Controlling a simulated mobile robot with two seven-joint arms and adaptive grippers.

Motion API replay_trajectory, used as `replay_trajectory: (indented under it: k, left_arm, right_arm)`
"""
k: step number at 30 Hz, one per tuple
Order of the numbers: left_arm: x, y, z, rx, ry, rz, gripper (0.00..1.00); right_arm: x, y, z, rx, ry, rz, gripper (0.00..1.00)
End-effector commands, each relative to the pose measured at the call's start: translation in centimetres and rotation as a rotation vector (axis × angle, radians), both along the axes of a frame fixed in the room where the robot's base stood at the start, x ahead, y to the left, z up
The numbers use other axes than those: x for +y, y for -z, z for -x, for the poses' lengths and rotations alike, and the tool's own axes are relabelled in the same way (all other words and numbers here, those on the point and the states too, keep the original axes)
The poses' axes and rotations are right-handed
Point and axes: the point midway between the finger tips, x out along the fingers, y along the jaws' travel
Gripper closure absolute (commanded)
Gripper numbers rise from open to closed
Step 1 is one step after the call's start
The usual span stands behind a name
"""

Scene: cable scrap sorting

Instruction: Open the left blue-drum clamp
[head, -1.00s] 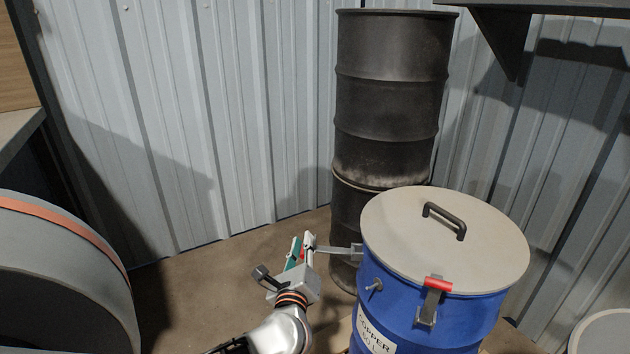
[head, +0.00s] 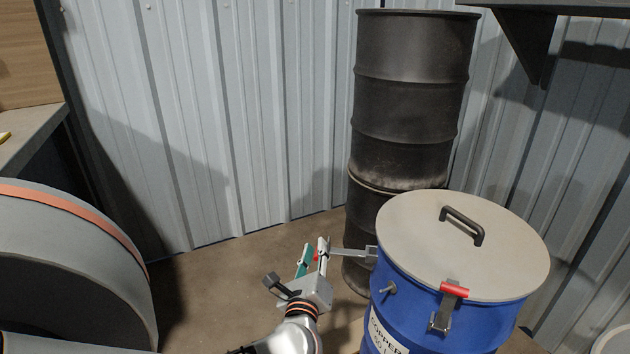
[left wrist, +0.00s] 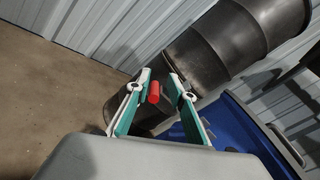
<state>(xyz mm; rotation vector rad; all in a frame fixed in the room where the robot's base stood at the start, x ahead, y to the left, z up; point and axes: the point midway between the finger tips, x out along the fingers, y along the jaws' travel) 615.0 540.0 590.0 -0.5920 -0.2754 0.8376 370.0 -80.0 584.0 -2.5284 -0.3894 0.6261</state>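The blue drum (head: 400,300) stands at right with a grey lid (head: 465,235) and a "COPPER" label. Its left clamp lever (head: 350,252) sticks out sideways, away from the drum wall. The lever's red grip (left wrist: 153,92) lies between the fingers of my left gripper (head: 314,250), close to the left finger in the left wrist view. That gripper (left wrist: 160,76) is open, with a visible gap between the red grip and the right finger. A second clamp with a red grip (head: 454,290) lies against the drum's front. My right gripper is out of view.
A tall stack of dark drums (head: 410,100) stands behind the blue drum, against the corrugated wall (head: 230,120). A large grey rounded object with an orange band (head: 75,205) is at left. Bare floor (head: 220,265) lies between.

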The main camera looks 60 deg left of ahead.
Motion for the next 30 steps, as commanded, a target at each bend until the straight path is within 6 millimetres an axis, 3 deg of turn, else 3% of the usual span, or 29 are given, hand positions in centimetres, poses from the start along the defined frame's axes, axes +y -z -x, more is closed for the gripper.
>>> replay_trajectory:
  k: [30]
  left_arm:
    - [-5.0,0.2,4.2,0.002,0.002,0.003,0.72]
  right_arm:
    - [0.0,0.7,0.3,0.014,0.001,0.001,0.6]
